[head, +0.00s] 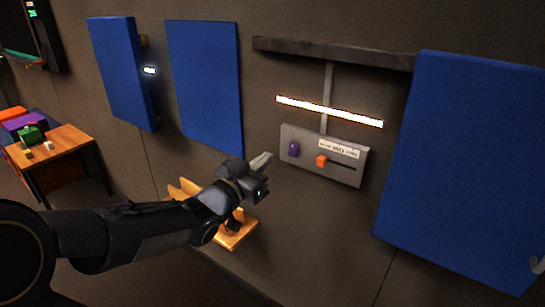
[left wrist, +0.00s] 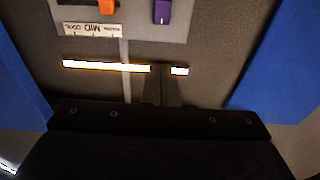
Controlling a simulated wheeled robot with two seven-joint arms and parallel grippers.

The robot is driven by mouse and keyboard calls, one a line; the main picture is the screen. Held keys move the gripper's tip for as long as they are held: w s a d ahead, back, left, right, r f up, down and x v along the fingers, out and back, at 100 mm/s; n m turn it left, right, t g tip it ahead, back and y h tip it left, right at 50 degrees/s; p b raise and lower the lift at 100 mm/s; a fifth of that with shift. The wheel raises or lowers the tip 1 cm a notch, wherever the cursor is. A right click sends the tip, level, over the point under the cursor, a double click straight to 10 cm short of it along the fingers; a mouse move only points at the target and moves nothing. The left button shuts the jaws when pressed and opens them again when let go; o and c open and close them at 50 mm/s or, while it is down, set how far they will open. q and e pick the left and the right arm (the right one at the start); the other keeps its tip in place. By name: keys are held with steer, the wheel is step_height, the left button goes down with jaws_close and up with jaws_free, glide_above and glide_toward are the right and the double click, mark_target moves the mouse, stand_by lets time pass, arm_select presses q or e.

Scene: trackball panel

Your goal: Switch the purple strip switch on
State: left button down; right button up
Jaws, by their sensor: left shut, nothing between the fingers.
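A grey wall panel (head: 352,175) carries a small purple switch (head: 294,149) at its left and an orange slider knob (head: 321,161) in a slot. A white label (head: 338,147) sits above the slot. A light strip (head: 330,111) above the panel glows bright. My left gripper (head: 263,161) is shut and empty, a little left of the panel and apart from the switch in the head view. In the left wrist view, the purple switch (left wrist: 162,12) and orange knob (left wrist: 106,6) show at the top edge, beyond the shut fingers (left wrist: 160,85).
Blue wall boards (head: 204,85) hang left of the panel, and a large one (head: 465,170) is close on its right. A dark ledge (head: 335,53) runs above. A wooden shelf (head: 240,235) is below my left gripper. A table (head: 62,150) with blocks stands far left.

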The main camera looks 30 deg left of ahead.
arm_select(q)
steer(key=s, duration=0.3)
steer(key=shift+s+a+r, duration=0.1)
steer(key=shift+s+r, duration=0.2)
steer(key=shift+s, duration=0.05)
steer(key=s+f+n+g+y, duration=0.3)
steer(key=s+f+n+g, duration=0.1)
steer(key=s+f+g, duration=0.3)
steer(key=s+d+f+m+g+h, duration=0.1)
steer(key=s+d+f+g+h, duration=0.6)
steer(key=s+d, duration=0.6)
step_height(320, 180, up, 14)
steer(key=a+y+p, duration=0.1)
steer(key=p, duration=1.3)
steer(key=shift+s+a+f+t+y+p, duration=0.2)
steer(key=shift+s+a+t+y+p, duration=0.1)
steer(key=shift+y+p, duration=0.1)
